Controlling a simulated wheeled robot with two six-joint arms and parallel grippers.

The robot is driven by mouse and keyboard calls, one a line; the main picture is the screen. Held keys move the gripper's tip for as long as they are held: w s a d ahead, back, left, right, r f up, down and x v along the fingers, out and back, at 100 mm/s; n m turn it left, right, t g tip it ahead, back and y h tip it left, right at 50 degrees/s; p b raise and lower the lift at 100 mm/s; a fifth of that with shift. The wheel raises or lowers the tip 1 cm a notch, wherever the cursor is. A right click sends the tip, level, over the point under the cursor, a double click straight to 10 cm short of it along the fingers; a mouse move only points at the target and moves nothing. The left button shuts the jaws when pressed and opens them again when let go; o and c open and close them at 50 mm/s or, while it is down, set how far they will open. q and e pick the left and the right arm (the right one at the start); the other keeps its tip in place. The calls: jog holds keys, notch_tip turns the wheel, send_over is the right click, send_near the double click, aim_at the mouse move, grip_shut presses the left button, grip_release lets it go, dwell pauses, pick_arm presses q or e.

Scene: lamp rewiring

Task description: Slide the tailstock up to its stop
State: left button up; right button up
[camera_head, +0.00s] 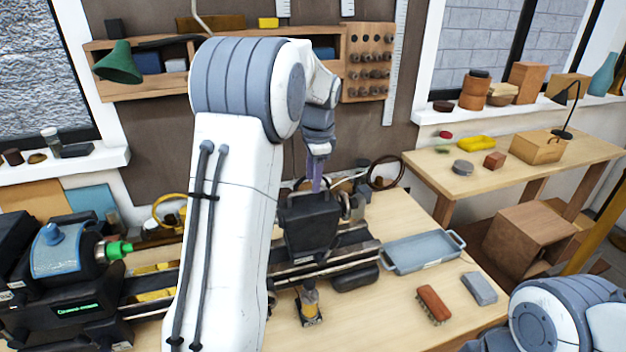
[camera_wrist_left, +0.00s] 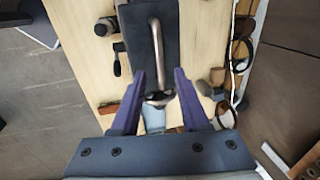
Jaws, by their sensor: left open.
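The lathe's black tailstock (camera_head: 308,225) sits on the dark bed rails (camera_head: 345,258), to the right of the headstock (camera_head: 62,255) with its green-tipped spindle. In the left wrist view the tailstock (camera_wrist_left: 136,30) is a dark block with a bent metal handle (camera_wrist_left: 155,45) on top. My left gripper (camera_head: 316,188) points down over the tailstock. In the wrist view its purple fingers (camera_wrist_left: 159,82) are open, with the handle's lower end between them. I cannot tell whether they touch it. My left arm hides part of the bed. My right gripper is out of view.
A grey-blue tray (camera_head: 425,266) stands at the right of the bed. A red-brown brush (camera_head: 433,304) and a grey block (camera_head: 479,288) lie in front of it. A small bottle (camera_head: 309,299) stands before the bed. A round dark ring (camera_head: 385,172) is behind the tailstock.

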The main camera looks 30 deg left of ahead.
pick_arm(q)
jog(key=shift+w+a+f, duration=0.15)
jog(key=shift+f, duration=1)
grip_shut()
dwell(0.6)
